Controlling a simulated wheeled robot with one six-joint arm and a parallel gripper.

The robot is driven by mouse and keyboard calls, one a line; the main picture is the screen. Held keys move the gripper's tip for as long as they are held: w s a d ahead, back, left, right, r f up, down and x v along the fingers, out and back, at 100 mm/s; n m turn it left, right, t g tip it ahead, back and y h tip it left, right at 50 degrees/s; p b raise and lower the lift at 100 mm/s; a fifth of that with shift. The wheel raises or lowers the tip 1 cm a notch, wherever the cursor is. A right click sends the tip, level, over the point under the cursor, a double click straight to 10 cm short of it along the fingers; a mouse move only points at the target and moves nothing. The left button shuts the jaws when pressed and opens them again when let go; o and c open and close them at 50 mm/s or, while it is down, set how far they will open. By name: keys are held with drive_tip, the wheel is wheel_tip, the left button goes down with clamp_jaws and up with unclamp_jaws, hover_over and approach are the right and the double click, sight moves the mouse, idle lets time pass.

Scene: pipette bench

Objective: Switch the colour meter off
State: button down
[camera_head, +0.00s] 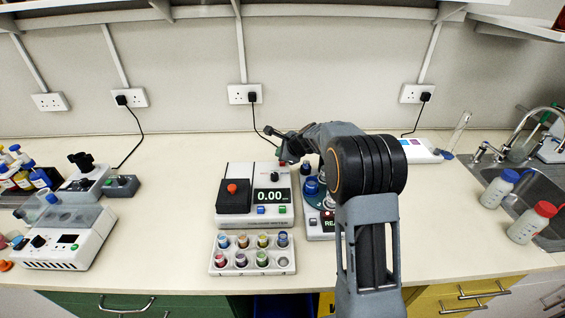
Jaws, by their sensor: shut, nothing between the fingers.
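The colour meter (227,221) is a white box in the middle of the bench. It has a black lid with a red knob (232,188) on its left side and a small black knob (275,176) at the upper right. Its lit display (271,197) reads 0.00, with a blue button (261,210) and a green button (282,209) below. My gripper (282,157) is shut and empty, over or behind the meter's back right corner. A small red spot shows near its tips; whether they touch the meter cannot be told.
A rack (225,268) of coloured vials stands in front of the meter. A second device with a lit display (328,224) stands close on the right, partly hidden by my arm. The sink (548,208) is far right.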

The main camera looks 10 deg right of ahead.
drive_tip(key=shift+f, duration=0.1)
idle(0.4)
drive_tip(key=shift+f+b, duration=0.35)
drive_tip(key=shift+b, duration=0.1)
drive_tip(key=shift+f+b, duration=0.4)
drive_tip(key=shift+f, duration=0.05)
idle(0.6)
drive_tip(key=shift+r, duration=0.15)
drive_tip(key=shift+r+p, duration=0.8)
drive_tip(key=shift+r, duration=0.1)
wheel_tip(320, 180, up, 6)
drive_tip(key=p, duration=0.5)
idle(0.3)
